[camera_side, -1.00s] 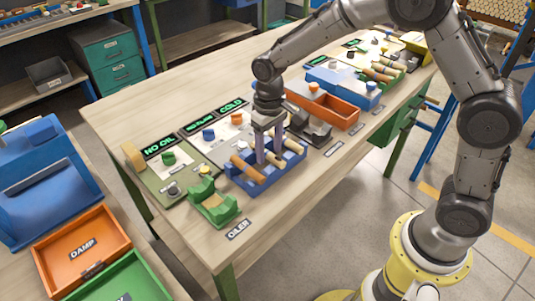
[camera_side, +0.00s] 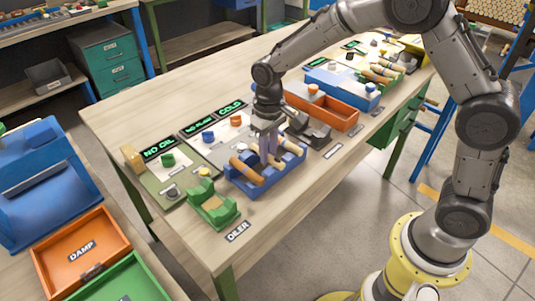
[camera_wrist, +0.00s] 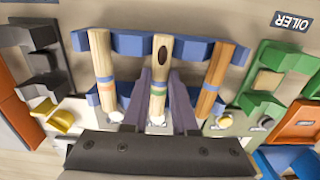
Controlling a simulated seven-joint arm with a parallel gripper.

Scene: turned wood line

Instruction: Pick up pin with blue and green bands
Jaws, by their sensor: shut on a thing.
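The pin with blue and green bands (camera_wrist: 159,65) is the middle one of three in the wrist view. It is pale wood with a dark oval spot and lies in a blue rack (camera_wrist: 190,47). My gripper (camera_wrist: 159,92) has one finger on each side of its banded part and is shut on it. In the side view my gripper (camera_side: 269,157) is down at the blue rack (camera_side: 238,182), hiding most of this pin. A pale pin with pink and blue bands (camera_wrist: 101,60) lies to its left in the wrist view, and a browner pin (camera_wrist: 219,65) to its right.
A green cradle (camera_side: 213,208) stands beside the rack, by the OILER label (camera_side: 238,232). A dark grey cradle (camera_side: 310,130) and an orange tray (camera_side: 335,108) stand on the other side. Panels with buttons (camera_side: 205,145) lie behind.

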